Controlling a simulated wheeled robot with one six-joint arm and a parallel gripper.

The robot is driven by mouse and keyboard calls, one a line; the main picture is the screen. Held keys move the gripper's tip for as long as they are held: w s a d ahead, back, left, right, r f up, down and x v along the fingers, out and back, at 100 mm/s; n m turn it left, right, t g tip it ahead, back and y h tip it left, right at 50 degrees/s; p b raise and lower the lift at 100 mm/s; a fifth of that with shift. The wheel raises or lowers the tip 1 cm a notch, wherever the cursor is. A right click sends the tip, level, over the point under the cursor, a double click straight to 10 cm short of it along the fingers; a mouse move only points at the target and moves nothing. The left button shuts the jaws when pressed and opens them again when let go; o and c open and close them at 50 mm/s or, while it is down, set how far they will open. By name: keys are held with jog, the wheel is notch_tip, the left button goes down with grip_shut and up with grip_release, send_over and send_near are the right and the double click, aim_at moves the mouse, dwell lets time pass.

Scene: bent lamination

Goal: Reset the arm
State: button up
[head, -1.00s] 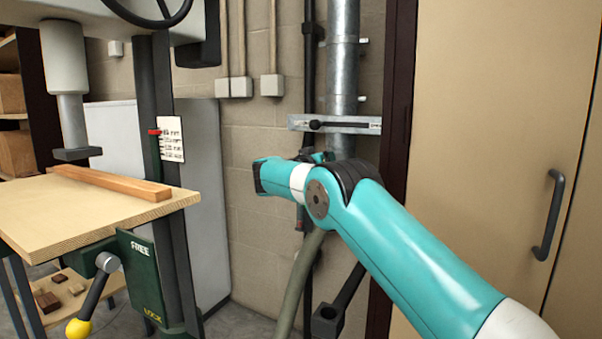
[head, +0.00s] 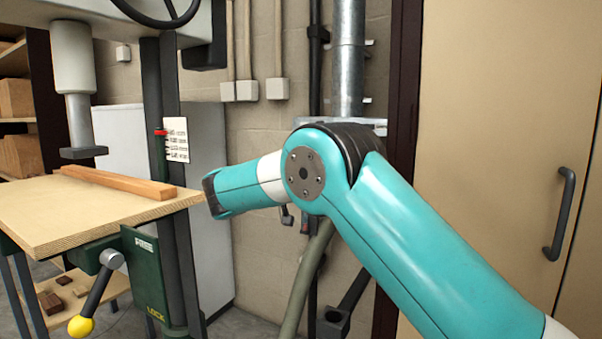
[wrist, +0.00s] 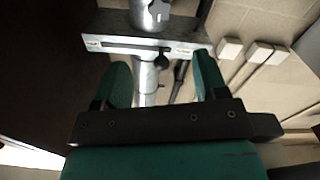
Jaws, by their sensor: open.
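My gripper (wrist: 163,85) shows in the wrist view with its two teal fingers apart and nothing between them. Beyond the fingers are a metal pipe (wrist: 145,76) and a flat metal slide bar (wrist: 120,46) with a dark knob. In the head view my teal arm reaches in from the lower right, bends at a dark joint and points left toward the wooden table. The fingers are hidden behind the arm there. The slide bar (head: 376,127) is mostly covered by my arm's joint.
A wooden table (head: 60,215) with a wood strip (head: 120,182) stands at left under a press head (head: 75,100). A yellow-tipped lever (head: 82,325) hangs below it. A tan cabinet door (head: 490,130) with a dark handle is at right. A grey-green hose (head: 306,280) hangs below my arm.

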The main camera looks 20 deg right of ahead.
jog(key=s+a+f+n+g+y, duration=0.2)
jog(key=s+a+f+n+y, duration=0.25)
jog(key=s+y, duration=0.3)
jog(key=s+a+f+n+g+y, duration=0.1)
jog(key=s+a+f+n+y, duration=0.25)
jog(key=s+a+y, duration=0.4)
jog(key=s+a+f+n+g+y, duration=0.1)
jog(key=s+a+n+g, duration=0.1)
jog(key=s, duration=0.8)
jog(key=s+a+f+n+g+y, duration=0.1)
jog(key=s+a+n+g+y, duration=0.15)
jog(key=s, duration=0.65)
jog(key=s+a+f+n+g, duration=0.1)
jog(key=s+f+n+g, duration=0.15)
jog(key=s, duration=0.75)
notch_tip(320, 180, up, 21)
jog(key=p, duration=2)
jog(key=shift+r+m+g, duration=0.2)
jog(key=shift+m+g, duration=0.1)
jog(key=shift+s+a, duration=0.1)
